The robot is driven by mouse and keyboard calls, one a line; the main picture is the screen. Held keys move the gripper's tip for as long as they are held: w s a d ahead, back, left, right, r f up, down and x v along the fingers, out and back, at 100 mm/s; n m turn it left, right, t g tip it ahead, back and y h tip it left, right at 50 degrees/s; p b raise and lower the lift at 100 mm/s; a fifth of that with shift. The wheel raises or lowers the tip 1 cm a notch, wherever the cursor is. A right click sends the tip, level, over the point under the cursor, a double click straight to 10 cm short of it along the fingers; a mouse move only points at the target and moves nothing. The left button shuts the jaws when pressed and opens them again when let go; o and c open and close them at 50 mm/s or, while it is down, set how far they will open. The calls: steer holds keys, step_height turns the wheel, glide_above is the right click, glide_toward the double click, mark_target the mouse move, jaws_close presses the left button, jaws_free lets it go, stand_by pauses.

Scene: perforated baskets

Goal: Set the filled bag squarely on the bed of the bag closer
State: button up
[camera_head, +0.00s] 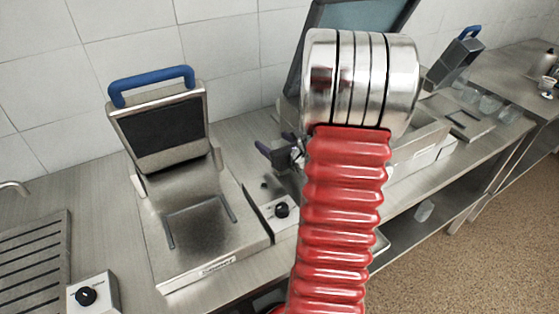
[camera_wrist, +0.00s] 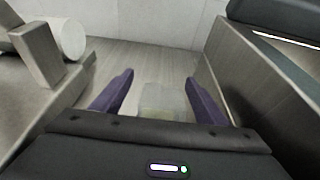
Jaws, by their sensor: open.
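My gripper (camera_wrist: 159,76) is open, its two purple fingers spread apart. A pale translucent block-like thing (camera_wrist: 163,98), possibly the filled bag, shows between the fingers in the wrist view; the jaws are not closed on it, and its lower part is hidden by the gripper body. In the head view my gripper (camera_head: 277,153) is partly hidden behind my red arm. A steel machine (camera_head: 190,245) with a raised blue-handled lid and a dark bracket on its flat bed stands at left. A similar blue-handled machine (camera_head: 455,62) stands far right. I cannot tell which is the bag closer.
A machine with a raised blue-grey lid (camera_head: 375,15) stands behind my arm. Clear pouches (camera_head: 490,104) lie at far right; another clear thing (camera_head: 424,211) is on the lower shelf. In the wrist view, a steel wall (camera_wrist: 240,75) rises close at right and a white cylinder (camera_wrist: 67,38) stands left.

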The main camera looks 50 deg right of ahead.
steer(key=shift+s+d, duration=0.1)
steer(key=shift+c, duration=0.2)
steer(key=c, duration=1.7)
steer(key=shift+o, duration=0.2)
steer(key=shift+r, duration=0.15)
step_height(320, 180, up, 18)
